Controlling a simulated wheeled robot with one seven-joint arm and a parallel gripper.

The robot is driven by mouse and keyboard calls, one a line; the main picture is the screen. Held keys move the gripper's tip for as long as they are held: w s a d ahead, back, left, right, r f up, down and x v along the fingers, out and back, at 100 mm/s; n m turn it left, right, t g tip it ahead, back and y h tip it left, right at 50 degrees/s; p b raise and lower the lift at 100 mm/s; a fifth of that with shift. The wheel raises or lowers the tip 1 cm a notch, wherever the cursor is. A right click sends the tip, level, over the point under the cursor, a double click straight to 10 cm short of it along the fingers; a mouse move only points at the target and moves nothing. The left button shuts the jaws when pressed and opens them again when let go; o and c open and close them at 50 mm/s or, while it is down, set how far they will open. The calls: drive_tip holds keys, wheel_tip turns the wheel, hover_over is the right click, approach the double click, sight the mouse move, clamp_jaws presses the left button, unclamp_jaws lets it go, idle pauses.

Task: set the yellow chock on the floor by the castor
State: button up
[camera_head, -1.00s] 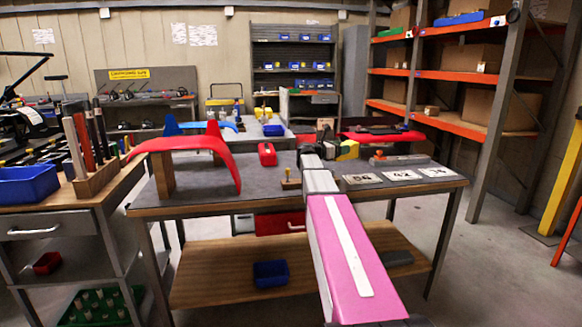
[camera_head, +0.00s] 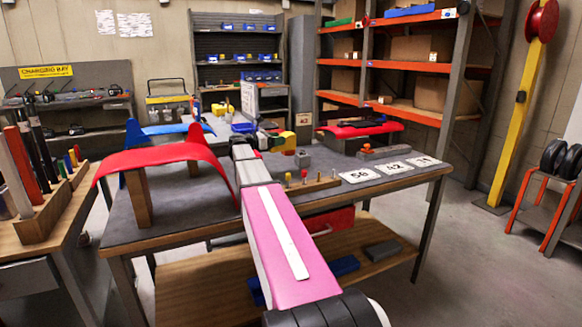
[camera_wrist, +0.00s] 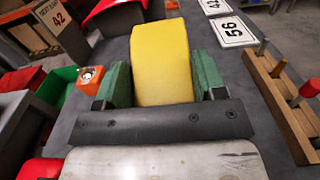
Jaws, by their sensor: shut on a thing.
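The yellow chock (camera_wrist: 163,62) is a wedge-like block between the green finger pads of my gripper (camera_wrist: 160,85) in the wrist view. The pads press on both its sides. In the head view the chock (camera_head: 285,143) shows at the far end of my arm, above the grey workbench (camera_head: 200,214). My gripper is shut on it, and my own arm partly hides the gripper there. I cannot make out a castor in either view.
On the bench are a red curved panel (camera_head: 160,156), a wooden peg block (camera_head: 312,191) and white number cards (camera_head: 360,175). A tool cart is at the left. A yellow post (camera_head: 518,110) and an orange-framed wheel rack (camera_head: 540,200) stand at the right. Open floor lies right of the bench.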

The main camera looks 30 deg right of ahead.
drive_tip(key=s+d+f, duration=0.2)
drive_tip(key=d, duration=0.1)
drive_tip(key=s+d+f, duration=0.2)
drive_tip(key=d, duration=0.1)
drive_tip(key=s+d+f, duration=0.2)
drive_tip(key=shift+d+f, duration=0.15)
drive_tip(key=shift+d, duration=0.25)
drive_tip(key=shift+f, duration=2.05)
drive_tip(key=o, duration=0.8)
drive_tip(key=shift+f, duration=0.15)
